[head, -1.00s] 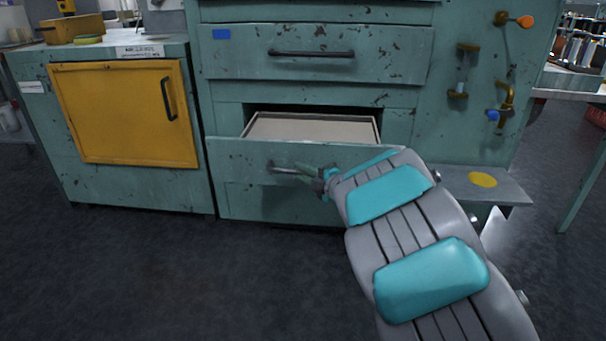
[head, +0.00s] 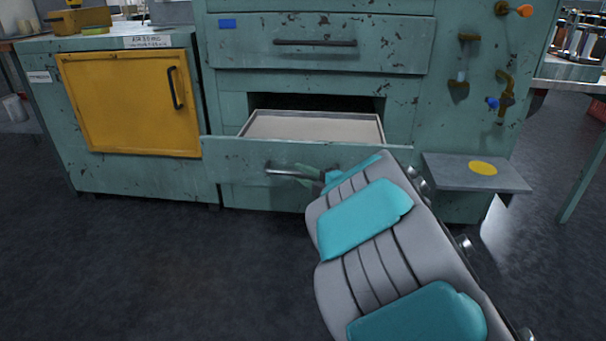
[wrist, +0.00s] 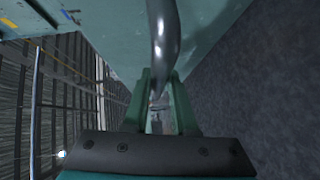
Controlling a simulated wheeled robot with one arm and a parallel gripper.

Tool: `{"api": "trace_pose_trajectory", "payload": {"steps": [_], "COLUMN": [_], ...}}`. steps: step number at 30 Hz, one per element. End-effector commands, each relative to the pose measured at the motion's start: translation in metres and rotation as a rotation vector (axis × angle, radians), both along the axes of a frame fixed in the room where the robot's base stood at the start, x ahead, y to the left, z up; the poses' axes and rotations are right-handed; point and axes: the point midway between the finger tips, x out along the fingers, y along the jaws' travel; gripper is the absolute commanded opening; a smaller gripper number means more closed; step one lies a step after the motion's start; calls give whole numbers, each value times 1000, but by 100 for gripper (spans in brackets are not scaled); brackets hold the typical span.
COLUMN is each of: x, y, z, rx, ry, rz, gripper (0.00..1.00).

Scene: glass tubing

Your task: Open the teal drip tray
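The teal drip tray (head: 240,158) is a worn drawer low in the teal cabinet. It stands pulled out, and its pale, empty inside (head: 315,127) shows behind the front panel. Its dark bar handle (head: 284,171) runs across the front, and its right part is hidden by my arm. My gripper (head: 312,173) is at this handle. In the wrist view the handle (wrist: 163,40) runs down between the two green fingers of my gripper (wrist: 160,102), which are closed around it.
A shut drawer (head: 345,42) with a dark handle is above the tray. A yellow door (head: 130,105) is at left. A grey shelf with a yellow disc (head: 483,168) juts out at right, close to my arm. The dark floor in front is clear.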

Motion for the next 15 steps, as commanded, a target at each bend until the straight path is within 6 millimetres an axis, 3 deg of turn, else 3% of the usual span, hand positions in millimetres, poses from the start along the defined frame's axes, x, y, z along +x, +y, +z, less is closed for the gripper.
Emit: {"api": "trace_pose_trajectory", "payload": {"steps": [1,6,15], "x": [0,0,-1], "y": [0,0,-1], "z": [0,1,2], "rx": [0,1,1], "ry": [0,-2,-3], "rz": [0,1,1], "gripper": [31,50,50]}}
